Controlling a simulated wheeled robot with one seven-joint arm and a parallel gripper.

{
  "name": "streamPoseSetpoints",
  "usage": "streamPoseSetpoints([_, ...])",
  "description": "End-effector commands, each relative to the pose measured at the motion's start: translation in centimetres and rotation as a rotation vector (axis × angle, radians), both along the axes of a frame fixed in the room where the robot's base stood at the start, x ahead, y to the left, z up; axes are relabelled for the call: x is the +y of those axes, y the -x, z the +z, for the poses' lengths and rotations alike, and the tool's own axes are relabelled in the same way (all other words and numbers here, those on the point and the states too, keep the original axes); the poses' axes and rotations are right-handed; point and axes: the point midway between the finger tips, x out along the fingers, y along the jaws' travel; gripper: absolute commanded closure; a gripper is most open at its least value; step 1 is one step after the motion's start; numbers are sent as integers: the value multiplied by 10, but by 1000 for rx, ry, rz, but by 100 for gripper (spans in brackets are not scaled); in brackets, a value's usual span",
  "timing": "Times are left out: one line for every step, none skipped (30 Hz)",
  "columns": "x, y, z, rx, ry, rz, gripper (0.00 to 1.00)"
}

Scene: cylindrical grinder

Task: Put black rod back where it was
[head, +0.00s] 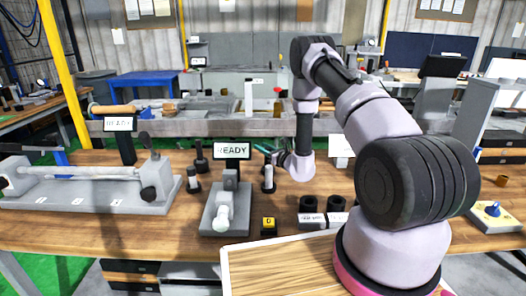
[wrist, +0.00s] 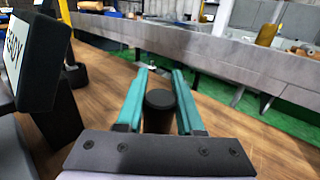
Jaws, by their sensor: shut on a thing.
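In the wrist view the black rod (wrist: 160,112) stands between the teal fingers of my gripper (wrist: 159,74), its round dark top facing the camera. My gripper is shut on it. In the head view my gripper (head: 265,151) is above the wooden bench, just right of the READY screen (head: 232,150). The held rod is not clear there. A pale pin on a dark base (head: 268,179) stands below the gripper. Whether the rod's lower end touches anything is hidden.
A grey fixture (head: 222,205) stands to the left. Dark upright pieces (head: 201,157) stand behind it. A long machine (head: 85,185) fills the bench's left.

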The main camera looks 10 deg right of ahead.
Motion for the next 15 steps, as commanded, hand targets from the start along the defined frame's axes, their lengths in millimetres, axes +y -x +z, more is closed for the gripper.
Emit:
streamPoseSetpoints([0, 0, -7, 0, 0, 1, 100])
streamPoseSetpoints([0, 0, -9, 0, 1, 1, 100])
streamPoseSetpoints([0, 0, -10, -1, 0, 1, 100])
streamPoseSetpoints([0, 0, -10, -2, 0, 1, 100])
streamPoseSetpoints([0, 0, -10, -2, 0, 0, 100])
streamPoseSetpoints([0, 0, -10, -3, 0, 0, 100])
streamPoseSetpoints([0, 0, -10, -3, 0, 0, 100])
streamPoseSetpoints([0, 0, -10, -3, 0, 0, 100])
streamPoseSetpoints([0, 0, -10, -2, 0, 0, 100])
streamPoseSetpoints([0, 0, -10, -2, 0, 0, 100])
streamPoseSetpoints([0, 0, -11, -2, 0, 0, 100])
streamPoseSetpoints([0, 0, -12, -2, 0, 0, 100])
streamPoseSetpoints([0, 0, -13, -2, 0, 0, 100])
streamPoseSetpoints([0, 0, -13, 0, 1, 0, 56])
streamPoseSetpoints([0, 0, -13, 0, 1, 0, 41])
